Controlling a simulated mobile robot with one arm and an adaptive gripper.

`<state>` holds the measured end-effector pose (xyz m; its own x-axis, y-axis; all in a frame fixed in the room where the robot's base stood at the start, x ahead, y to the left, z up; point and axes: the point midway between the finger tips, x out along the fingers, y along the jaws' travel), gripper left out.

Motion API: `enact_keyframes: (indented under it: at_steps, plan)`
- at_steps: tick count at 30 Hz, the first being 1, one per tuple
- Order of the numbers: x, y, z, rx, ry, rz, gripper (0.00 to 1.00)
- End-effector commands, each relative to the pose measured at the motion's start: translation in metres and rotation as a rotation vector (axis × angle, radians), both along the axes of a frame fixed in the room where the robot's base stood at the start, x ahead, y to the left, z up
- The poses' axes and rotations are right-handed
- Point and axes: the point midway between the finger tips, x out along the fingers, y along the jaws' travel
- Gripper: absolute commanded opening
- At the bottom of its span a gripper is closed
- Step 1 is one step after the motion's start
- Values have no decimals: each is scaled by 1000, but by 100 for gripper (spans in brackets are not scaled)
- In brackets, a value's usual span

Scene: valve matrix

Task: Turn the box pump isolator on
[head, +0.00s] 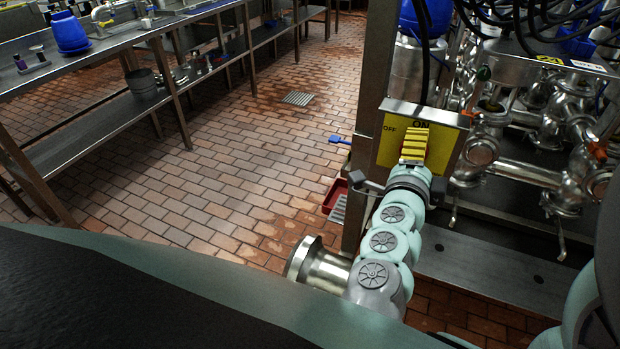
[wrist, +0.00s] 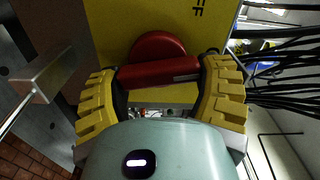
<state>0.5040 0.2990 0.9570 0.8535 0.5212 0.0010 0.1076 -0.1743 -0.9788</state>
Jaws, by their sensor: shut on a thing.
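The isolator is a box with a yellow face (head: 391,150), lettered OFF at the left and ON at the top, mounted on a steel post. In the wrist view its yellow face (wrist: 128,25) shows part of the OFF lettering at the top right. My gripper (head: 413,148) is in front of the face, hiding most of the knob in the head view. In the wrist view its yellow fingers are shut on the two ends of the red knob's bar (wrist: 158,73). The bar's white mark is at the right end, which seems to correspond to the ON side.
The steel post (head: 372,90) stands just left of the box. Steel pipework (head: 530,170) and black cables crowd the right side. A steel bench (head: 110,50) runs along the left. The tiled floor (head: 230,150) between is mostly clear, with a red tray (head: 334,196) near the post.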

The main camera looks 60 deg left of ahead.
Motion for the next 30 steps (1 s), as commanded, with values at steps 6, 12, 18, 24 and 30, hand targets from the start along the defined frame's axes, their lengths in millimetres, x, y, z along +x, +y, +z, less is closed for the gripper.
enact_keyframes:
  at_steps: [6,12,18,24,30]
  plan:
    - [-1,2,-2,110,68,7,34]
    - [-1,1,-2,166,102,6,34]
    - [-1,1,-1,189,115,5,34]
    - [-1,1,-1,192,117,5,35]
    - [-1,1,-1,192,117,5,75]
